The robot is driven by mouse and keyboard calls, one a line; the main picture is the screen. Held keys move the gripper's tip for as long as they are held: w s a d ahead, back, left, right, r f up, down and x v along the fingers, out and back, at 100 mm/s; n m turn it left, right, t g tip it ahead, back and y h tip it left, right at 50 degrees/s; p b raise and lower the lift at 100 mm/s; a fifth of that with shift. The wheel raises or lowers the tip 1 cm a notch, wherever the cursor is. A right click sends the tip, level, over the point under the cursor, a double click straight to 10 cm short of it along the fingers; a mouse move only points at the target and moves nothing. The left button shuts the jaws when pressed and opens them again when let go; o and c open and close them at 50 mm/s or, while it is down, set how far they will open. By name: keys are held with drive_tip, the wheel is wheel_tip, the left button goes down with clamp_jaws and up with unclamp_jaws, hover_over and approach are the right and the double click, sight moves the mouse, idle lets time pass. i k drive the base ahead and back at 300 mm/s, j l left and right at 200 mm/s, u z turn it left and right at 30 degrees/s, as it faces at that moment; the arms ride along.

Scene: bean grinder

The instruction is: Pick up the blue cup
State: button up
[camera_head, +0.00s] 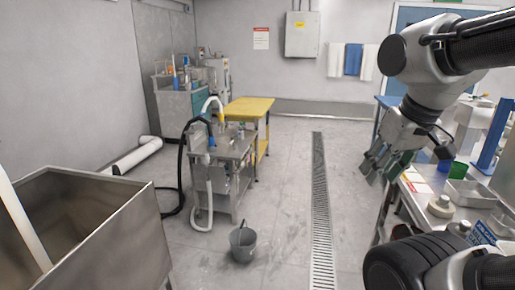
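A small blue cup (443,166) stands on the right-hand workbench, partly hidden behind my wrist and arm. A green cup (459,170) stands just to its right. My gripper (378,172) hangs in front of the left edge of this bench, to the left of the blue cup and apart from it, pointing down and left. Its two fingers look spread, with nothing visible between them.
The workbench (421,206) also holds a metal tray (468,193), a pale round-topped item (441,206) and papers. A grey bucket (243,242) stands on the floor. A large steel bin (150,225) is at left. The floor around the drain grate (321,215) is clear.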

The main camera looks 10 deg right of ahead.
sight(443, 166)
drive_tip(key=i+j+z, duration=0.1)
drive_tip(key=i+z, duration=0.3)
drive_tip(key=i+j+z, duration=0.4)
drive_tip(key=i, duration=0.2)
drive_tip(key=i+j+z, duration=0.15)
drive_tip(key=z, duration=0.25)
drive_tip(key=i+j+z, duration=0.2)
drive_tip(key=z, duration=0.2)
drive_tip(key=i+j+z, duration=0.2)
drive_tip(key=z, duration=0.25)
drive_tip(key=j+z, duration=0.4)
drive_tip(key=i+j+z, duration=0.15)
drive_tip(key=j+z, duration=0.2)
drive_tip(key=i+j+z, duration=0.1)
drive_tip(key=z, duration=0.25)
